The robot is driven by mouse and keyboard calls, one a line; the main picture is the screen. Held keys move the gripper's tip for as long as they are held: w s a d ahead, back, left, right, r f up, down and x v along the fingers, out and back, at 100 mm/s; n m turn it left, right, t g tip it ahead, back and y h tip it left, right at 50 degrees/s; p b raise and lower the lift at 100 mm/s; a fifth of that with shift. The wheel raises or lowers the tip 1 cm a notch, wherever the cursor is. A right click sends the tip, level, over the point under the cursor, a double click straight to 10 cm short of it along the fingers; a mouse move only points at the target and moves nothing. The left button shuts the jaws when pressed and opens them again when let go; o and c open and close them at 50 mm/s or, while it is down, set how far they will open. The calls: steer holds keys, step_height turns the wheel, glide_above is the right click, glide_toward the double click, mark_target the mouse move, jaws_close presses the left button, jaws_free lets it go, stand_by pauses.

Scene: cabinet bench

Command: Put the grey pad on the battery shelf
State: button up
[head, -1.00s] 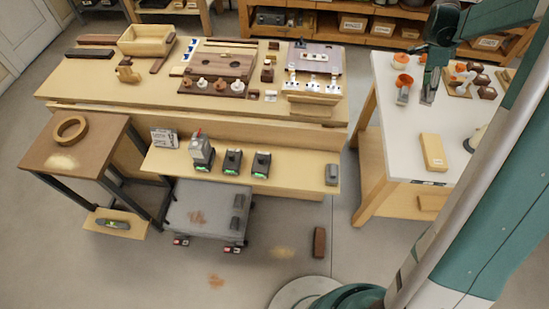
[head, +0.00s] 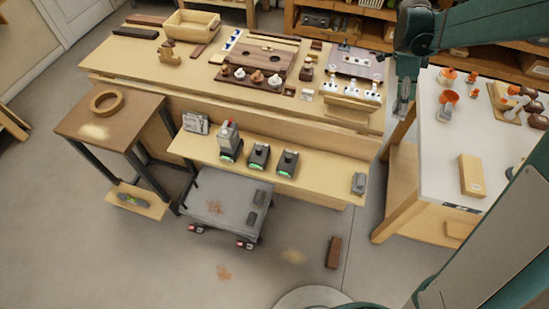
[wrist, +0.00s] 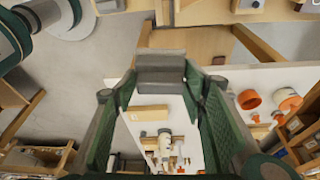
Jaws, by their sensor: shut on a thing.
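The grey pad (wrist: 160,72) shows in the wrist view as a grey block between my two green fingertips. My gripper (wrist: 160,80) is shut on it. In the head view my gripper (head: 402,104) hangs at the gap between the long bench and the white table, at the right, above and beyond the shelf's right end. The pad is too small there to make out clearly. The battery shelf (head: 320,182) is the low wooden ledge along the bench front. It carries dark units with green lights (head: 288,162) and a grey block (head: 358,183) at its right end.
The white table (head: 440,160) at the right holds orange cups (head: 448,97) and a tan block (head: 472,175). A grey cart (head: 215,205) stands below the shelf. The shelf is bare between the right dark unit and the grey block. A brown block (head: 333,252) lies on the floor.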

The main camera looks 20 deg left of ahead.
steer(key=s+a+f+n+b, duration=0.1)
steer(key=s+a+b, duration=0.1)
steer(key=s+a, duration=0.7)
steer(key=s+a+b, duration=0.2)
steer(key=s+a, duration=0.5)
steer(key=a, duration=0.5)
step_height(320, 180, down, 20)
steer(key=shift+d+f, duration=0.15)
steer(key=shift+f, duration=0.1)
steer(key=shift+f+b, duration=0.55)
steer(key=shift+f, duration=2.6)
steer(key=shift+f+b, duration=0.5)
steer(key=shift+f, duration=1.35)
steer(key=shift+f, duration=0.1)
